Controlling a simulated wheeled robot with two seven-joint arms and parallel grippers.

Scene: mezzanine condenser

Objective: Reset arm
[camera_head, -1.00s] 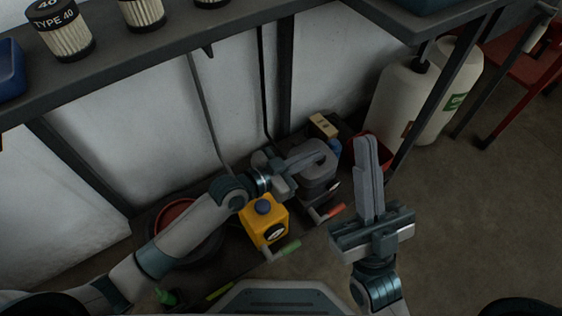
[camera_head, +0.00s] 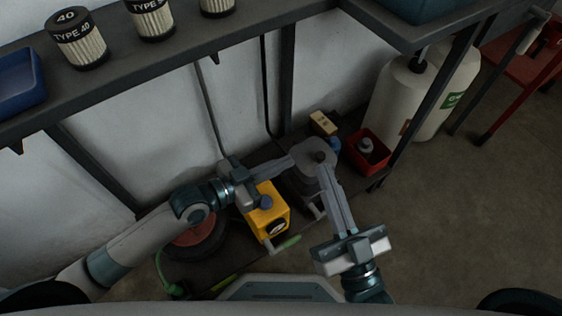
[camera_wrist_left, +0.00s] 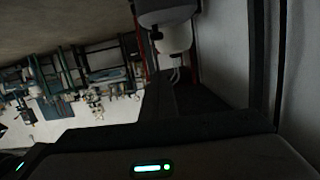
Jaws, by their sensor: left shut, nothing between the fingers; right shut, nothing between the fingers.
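My left gripper (camera_head: 289,163) comes in from the left in the head view. Its fingers are shut with nothing between them, and they point right across the lower shelf, near a grey container (camera_head: 314,156). My right gripper (camera_head: 329,172) rises from the lower right, fingers shut and empty, pointing up the picture. Its fingers overlap the grey container in the picture and hide part of it; I cannot tell whether they touch it. The left wrist view shows neither gripper's fingertips clearly.
A yellow jug (camera_head: 268,222) stands below my left gripper. A red bin (camera_head: 366,153) and white cylinders (camera_head: 398,98) are to the right. The upper shelf (camera_head: 190,48) carries filter cartridges (camera_head: 79,38) and a blue tray (camera_head: 18,84). Floor at right (camera_head: 460,210) is clear.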

